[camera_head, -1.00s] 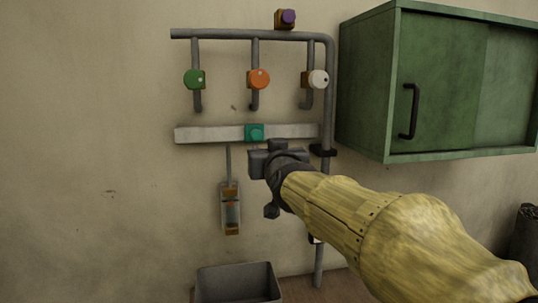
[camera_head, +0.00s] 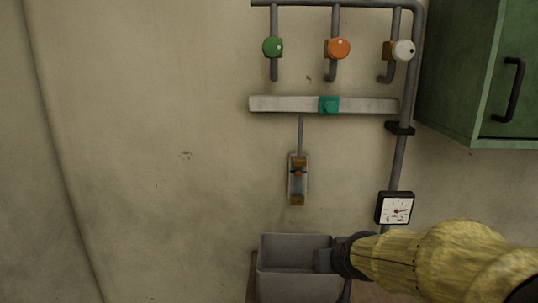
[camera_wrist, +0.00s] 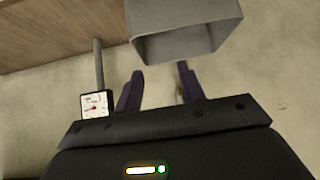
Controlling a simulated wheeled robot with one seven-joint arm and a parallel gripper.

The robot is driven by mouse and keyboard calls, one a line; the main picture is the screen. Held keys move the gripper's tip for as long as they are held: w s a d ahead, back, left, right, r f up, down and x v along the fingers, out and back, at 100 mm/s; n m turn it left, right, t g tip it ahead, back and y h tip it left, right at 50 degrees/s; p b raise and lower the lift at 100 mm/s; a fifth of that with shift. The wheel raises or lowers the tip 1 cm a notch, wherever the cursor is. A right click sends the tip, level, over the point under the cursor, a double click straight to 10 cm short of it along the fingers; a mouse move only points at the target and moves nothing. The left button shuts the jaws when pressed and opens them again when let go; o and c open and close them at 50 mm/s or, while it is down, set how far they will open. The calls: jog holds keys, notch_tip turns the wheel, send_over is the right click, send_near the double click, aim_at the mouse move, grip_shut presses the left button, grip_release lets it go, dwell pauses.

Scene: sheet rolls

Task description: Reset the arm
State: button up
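My arm, in a yellow sleeve, reaches in from the lower right of the head view. My gripper (camera_head: 326,261) is low there, in front of the right part of the grey bin (camera_head: 300,284). In the wrist view my gripper (camera_wrist: 160,76) shows two dark fingers set apart with bare wall between them and nothing held. The bin (camera_wrist: 185,45) also shows in the wrist view, beyond the fingertips. I cannot tell whether the gripper touches the bin.
A dial gauge (camera_head: 395,208) hangs on the pipe above my arm. Green (camera_head: 273,47), orange (camera_head: 338,48) and white (camera_head: 403,50) knobs sit on pipes above a grey rail with a teal slider (camera_head: 328,105). A green cabinet (camera_head: 470,75) is at upper right. The left wall is clear.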

jog(key=s+f+g, duration=0.6)
jog(key=s+f, duration=0.7)
jog(key=s, duration=0.1)
jog(key=shift+s+d, duration=0.25)
jog(key=shift+d, duration=0.05)
jog(key=shift+f, duration=0.1)
dwell(1.6)
